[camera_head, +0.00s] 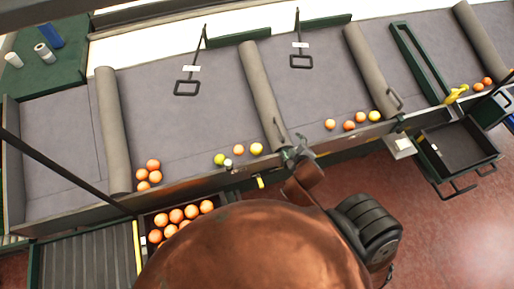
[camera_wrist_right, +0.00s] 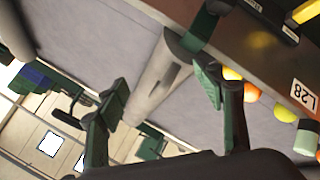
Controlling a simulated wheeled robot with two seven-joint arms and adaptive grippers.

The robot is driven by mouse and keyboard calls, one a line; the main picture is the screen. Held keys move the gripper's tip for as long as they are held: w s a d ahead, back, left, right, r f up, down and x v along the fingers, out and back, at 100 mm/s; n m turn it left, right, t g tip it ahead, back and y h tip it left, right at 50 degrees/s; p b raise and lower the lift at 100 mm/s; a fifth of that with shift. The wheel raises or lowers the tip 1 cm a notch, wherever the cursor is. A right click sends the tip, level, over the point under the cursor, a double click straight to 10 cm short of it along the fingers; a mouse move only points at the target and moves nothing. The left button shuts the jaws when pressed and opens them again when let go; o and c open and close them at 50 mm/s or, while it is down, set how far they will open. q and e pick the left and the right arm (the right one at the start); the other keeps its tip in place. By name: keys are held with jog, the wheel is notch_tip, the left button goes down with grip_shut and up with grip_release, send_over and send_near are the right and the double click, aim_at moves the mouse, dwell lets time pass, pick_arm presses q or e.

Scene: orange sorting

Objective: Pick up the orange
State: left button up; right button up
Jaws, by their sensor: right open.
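Loose oranges lie on the grey sorting table. In the head view, a cluster of oranges (camera_head: 150,173) lies at the front left. An orange (camera_head: 238,149) lies between a green-yellow fruit (camera_head: 219,160) and a yellow fruit (camera_head: 256,148). More oranges (camera_head: 348,125) and a yellow fruit (camera_head: 374,116) lie right of my right gripper (camera_head: 297,152), which is at the table's front edge by a roller divider. In the wrist view, my right gripper (camera_wrist_right: 160,92) is open with nothing between its fingers. Orange and yellow fruits (camera_wrist_right: 285,112) show beyond one finger, partly hidden. My left gripper is out of view.
A crate of oranges (camera_head: 207,206) sits below the front edge, partly hidden by my copper-coloured body. Grey roller dividers (camera_head: 262,92) split the table into sections. An empty dark tray (camera_head: 462,152) hangs at the right. Red floor (camera_head: 440,240) is open at lower right.

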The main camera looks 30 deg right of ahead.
jog(key=w+a+r+n+t+y, duration=0.1)
jog(key=w+a+r+n+t, duration=0.35)
jog(key=w+r+n, duration=0.4)
jog(key=w+a+r+n+t+y, duration=0.25)
jog(key=w+r+n+t, duration=0.25)
jog(key=r, duration=0.6)
jog(key=w+a+r+n+g+y, duration=0.1)
jog(key=a+r+n+g+y, duration=0.2)
jog(key=a+n+y, duration=1.3)
jog(key=n+g+h, duration=1.3)
jog(key=n+h, duration=0.1)
jog(key=n, duration=1.1)
send_over(258, 147)
jog(key=s+d, duration=0.1)
jog(key=shift+m, duration=0.25)
notch_tip(258, 147, down, 27)
jog(key=shift+f, duration=0.1)
jog(key=x, duration=0.2)
jog(key=shift+f+p, duration=0.3)
jog(key=shift+p, duration=0.05)
jog(key=x, duration=0.2)
jog(key=p+x, duration=0.1)
jog(key=x, duration=0.1)
jog(key=shift+s+a, duration=0.2)
jog(key=shift+a, duration=0.05)
jog(key=shift+w+f, duration=0.15)
jog(key=shift+f, duration=0.35)
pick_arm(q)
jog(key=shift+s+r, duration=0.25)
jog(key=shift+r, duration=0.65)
